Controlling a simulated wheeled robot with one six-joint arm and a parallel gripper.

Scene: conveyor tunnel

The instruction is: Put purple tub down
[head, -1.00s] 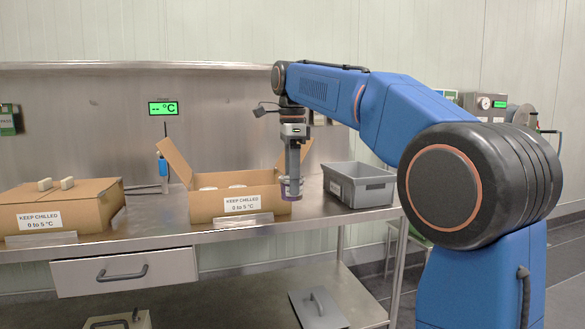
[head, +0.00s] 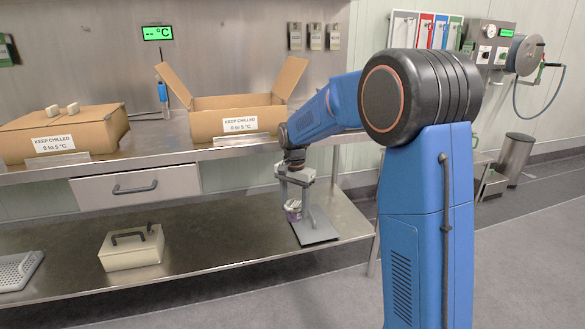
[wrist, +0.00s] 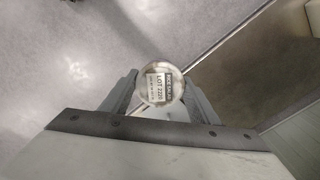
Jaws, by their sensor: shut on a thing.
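The purple tub (head: 293,211) is held upright in my gripper (head: 294,206), low in front of the bench and near the front right part of the lower steel shelf (head: 230,245). The jaws are shut on its sides. In the wrist view the tub's round lid (wrist: 160,84) carries a white and black lot label and sits between the two fingers (wrist: 160,92). The tub's base is partly hidden, and I cannot tell whether it touches anything.
A cream box with a handle (head: 131,247) stands further left. The shelf between them is clear. Two cardboard boxes, one open (head: 212,122) and one closed (head: 52,137), stand on the bench above.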

